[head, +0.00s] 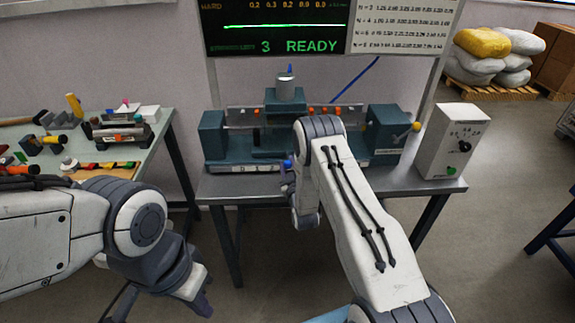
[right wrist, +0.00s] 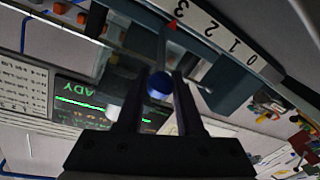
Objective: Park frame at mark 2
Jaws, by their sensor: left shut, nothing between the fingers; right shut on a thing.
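The blue-green bench machine (head: 240,140) stands on a metal table, with a grey cylinder topped by a small blue cone at its middle. A blue ball knob (head: 287,163) shows at its front; I cannot tell which part is the frame. My right gripper (head: 287,182) is shut on this knob, which also shows between the fingers in the right wrist view (right wrist: 159,84). A rod leads from the knob toward a red pointer (right wrist: 172,25) close to the 3 on a white scale (right wrist: 225,40). My left gripper (head: 203,305) is shut and empty, low and away from the machine.
A screen (head: 275,28) reads "3 READY". A white control box (head: 452,140) stands at the table's right end. A side table (head: 150,150) with tools and parts is at the left. Floor is open at the right. My right arm hides part of the machine.

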